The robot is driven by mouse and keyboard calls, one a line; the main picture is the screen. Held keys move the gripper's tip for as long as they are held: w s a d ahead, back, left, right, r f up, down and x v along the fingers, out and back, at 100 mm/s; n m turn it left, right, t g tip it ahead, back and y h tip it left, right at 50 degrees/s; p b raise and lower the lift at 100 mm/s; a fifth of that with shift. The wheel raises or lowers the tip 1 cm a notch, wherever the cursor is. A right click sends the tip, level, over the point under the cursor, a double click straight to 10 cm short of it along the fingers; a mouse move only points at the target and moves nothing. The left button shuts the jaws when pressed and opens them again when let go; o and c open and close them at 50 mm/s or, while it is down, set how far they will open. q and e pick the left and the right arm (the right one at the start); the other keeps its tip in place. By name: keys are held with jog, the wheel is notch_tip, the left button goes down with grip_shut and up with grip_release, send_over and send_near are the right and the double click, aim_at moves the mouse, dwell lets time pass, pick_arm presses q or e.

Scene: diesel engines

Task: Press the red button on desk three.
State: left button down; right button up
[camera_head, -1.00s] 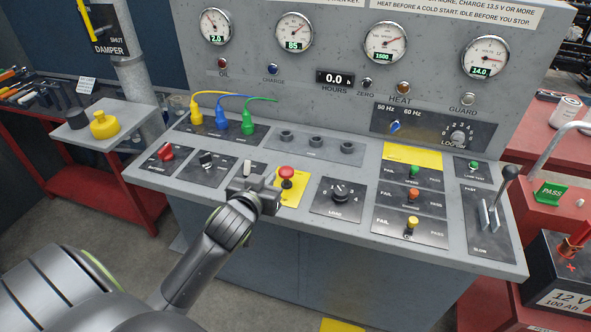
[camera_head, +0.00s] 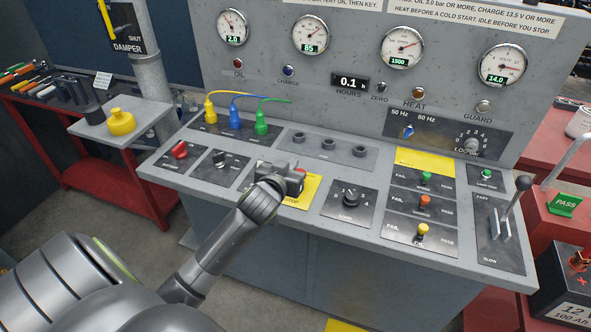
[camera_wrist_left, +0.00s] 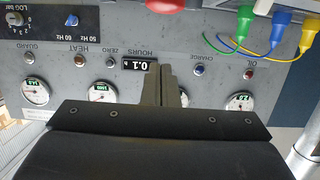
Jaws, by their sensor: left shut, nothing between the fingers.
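The red button (camera_head: 302,171) stands on a yellow plate (camera_head: 308,192) on the grey control desk (camera_head: 285,222). In the head view my left gripper (camera_head: 290,180) covers most of it, with only a little red showing. In the left wrist view, which is upside down, part of the red button (camera_wrist_left: 166,4) shows at the top edge, beyond the fingertips. My left gripper (camera_wrist_left: 162,85) is shut and empty there. I cannot tell whether it touches the button. No desk number is readable. My right gripper is not in view.
Yellow, blue and green plugs (camera_head: 235,118) stand behind the gripper. A red switch (camera_head: 180,150) and a black switch lie to its left, a black knob (camera_head: 350,198) to its right. A lever (camera_head: 510,205) rises at the right end. Gauges line the back panel (camera_head: 270,45).

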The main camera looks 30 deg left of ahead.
pick_arm(q)
jog(key=w+f, duration=0.1)
jog(key=f, duration=0.1)
jog(key=w+f+p, duration=0.1)
jog(key=w, duration=0.1)
jog(key=shift+a+f, duration=0.35)
jog(key=shift+a, duration=0.05)
jog(key=shift+f, duration=0.6)
jog(key=shift+f, duration=0.1)
notch_tip(320, 180, down, 2)
jog(key=shift+f+b, duration=0.25)
jog(key=shift+b, duration=0.85)
jog(key=shift+s, duration=0.1)
